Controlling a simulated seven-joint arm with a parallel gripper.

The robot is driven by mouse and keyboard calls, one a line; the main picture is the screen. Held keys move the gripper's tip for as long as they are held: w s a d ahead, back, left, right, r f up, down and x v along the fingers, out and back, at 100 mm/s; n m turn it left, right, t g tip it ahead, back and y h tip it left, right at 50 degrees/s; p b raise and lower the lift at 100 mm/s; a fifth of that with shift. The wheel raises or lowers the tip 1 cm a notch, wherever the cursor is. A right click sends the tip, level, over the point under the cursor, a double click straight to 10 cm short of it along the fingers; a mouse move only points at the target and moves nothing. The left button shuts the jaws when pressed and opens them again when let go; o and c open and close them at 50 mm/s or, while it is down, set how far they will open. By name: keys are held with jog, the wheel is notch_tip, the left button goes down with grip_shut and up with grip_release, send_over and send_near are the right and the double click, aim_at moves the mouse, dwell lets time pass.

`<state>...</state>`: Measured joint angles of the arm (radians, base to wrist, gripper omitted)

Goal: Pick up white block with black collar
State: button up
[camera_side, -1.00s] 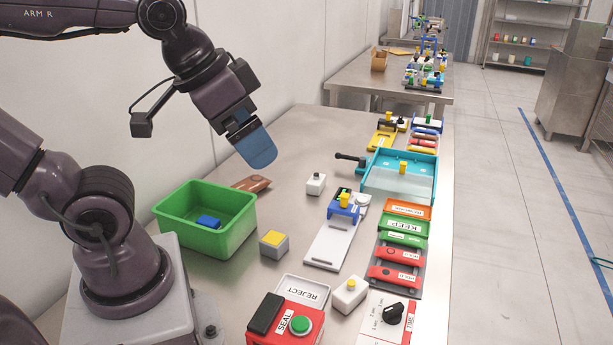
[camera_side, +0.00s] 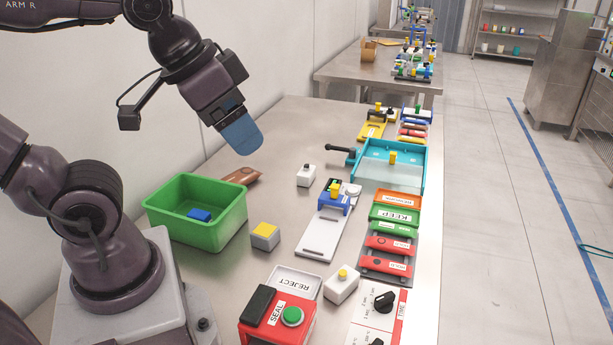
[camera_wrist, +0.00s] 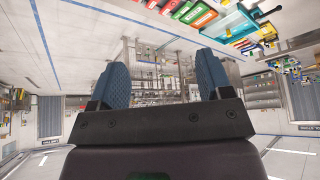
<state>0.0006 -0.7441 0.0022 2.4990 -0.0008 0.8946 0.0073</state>
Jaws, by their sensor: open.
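A small white block (camera_side: 306,176) with a dark collar and knob on top stands upright on the steel table, left of the blue-and-white fixture. My gripper (camera_side: 241,142) has blue finger pads and hangs in the air up and left of this block, apart from it. In the wrist view my gripper (camera_wrist: 157,85) shows its two blue fingers spread apart with nothing between them. The white block cannot be made out in the wrist view.
A green bin (camera_side: 195,228) holding a blue piece (camera_side: 200,215) stands left. A grey block with yellow top (camera_side: 265,236), a white yellow-button block (camera_side: 341,286), a red SEAL box (camera_side: 278,318) and a teal tray (camera_side: 420,172) stand around. Bare table lies around the white block.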

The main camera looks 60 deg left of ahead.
jog(key=w+a+f+m, duration=0.35)
jog(key=w+f, duration=0.35)
jog(key=w, duration=0.4)
jog(key=m+t+y, duration=0.2)
jog(key=m+y, duration=0.7)
jog(key=m, duration=1.1)
send_near(302, 177)
jog(key=s+d, duration=0.2)
jog(key=shift+s+d+f+n, duration=0.1)
jog(key=shift+d+f+n, duration=0.15)
jog(key=shift+d, duration=0.1)
jog(key=m+t, duration=0.1)
jog(key=m, duration=0.1)
jog(key=a+m, duration=0.1)
jog(key=shift+a+f+m+t+y, duration=0.15)
jog(key=shift+f+m+t+y, duration=0.15)
jog(key=shift+m+t, duration=0.1)
jog(key=x, duration=0.7)
jog(key=shift+a, duration=0.15)
jog(key=shift+r+x, duration=0.15)
jog(key=shift+x, duration=1.25)
jog(key=shift+r+x, duration=0.15)
jog(key=shift+x, duration=1.3)
jog(key=shift+c, duration=0.2)
